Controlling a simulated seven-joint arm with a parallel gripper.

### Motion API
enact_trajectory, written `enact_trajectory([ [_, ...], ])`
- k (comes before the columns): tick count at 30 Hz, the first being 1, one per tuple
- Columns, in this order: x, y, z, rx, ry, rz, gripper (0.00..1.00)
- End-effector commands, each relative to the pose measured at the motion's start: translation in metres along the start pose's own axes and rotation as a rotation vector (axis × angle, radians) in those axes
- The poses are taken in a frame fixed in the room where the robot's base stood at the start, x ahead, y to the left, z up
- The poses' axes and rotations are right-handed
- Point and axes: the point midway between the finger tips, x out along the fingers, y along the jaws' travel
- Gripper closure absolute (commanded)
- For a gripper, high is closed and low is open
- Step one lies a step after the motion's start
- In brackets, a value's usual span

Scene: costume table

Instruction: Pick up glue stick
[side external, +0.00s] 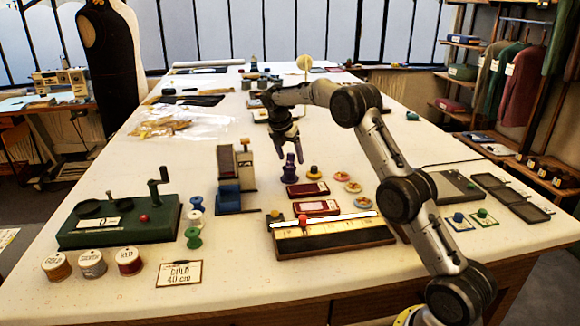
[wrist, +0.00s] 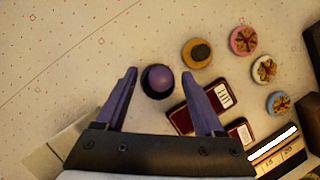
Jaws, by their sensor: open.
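A small upright purple piece with a dark base (side external: 289,173), which looks like the glue stick, stands on the pale table. In the wrist view it appears from above as a round purple top (wrist: 160,79) over a dark ring. My gripper (side external: 287,156) points down just above it in the side view. In the wrist view my gripper (wrist: 160,73) is open, with the purple top between its two spread fingers, nearer the left one. No clear contact shows, and the exact height gap cannot be told.
An orange-yellow knob (wrist: 197,53) and a dark red box (side external: 307,189) stand close on the right. Decorated discs (side external: 353,187) lie beyond them. A ruled wooden board (side external: 335,236) is in front. A blue-based device (side external: 235,180) stands left. Table behind is fairly clear.

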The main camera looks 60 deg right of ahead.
Motion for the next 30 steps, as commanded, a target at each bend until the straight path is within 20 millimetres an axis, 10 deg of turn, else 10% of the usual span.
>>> enact_trajectory([
  [3,-0.0003,0.0000,0.0002,0.000,0.000,0.000,0.30],
  [15,-0.0008,0.0000,0.0002,0.000,0.000,0.000,1.00],
  [30,-0.0081,0.0004,0.0035,0.001,-0.002,0.003,1.00],
])
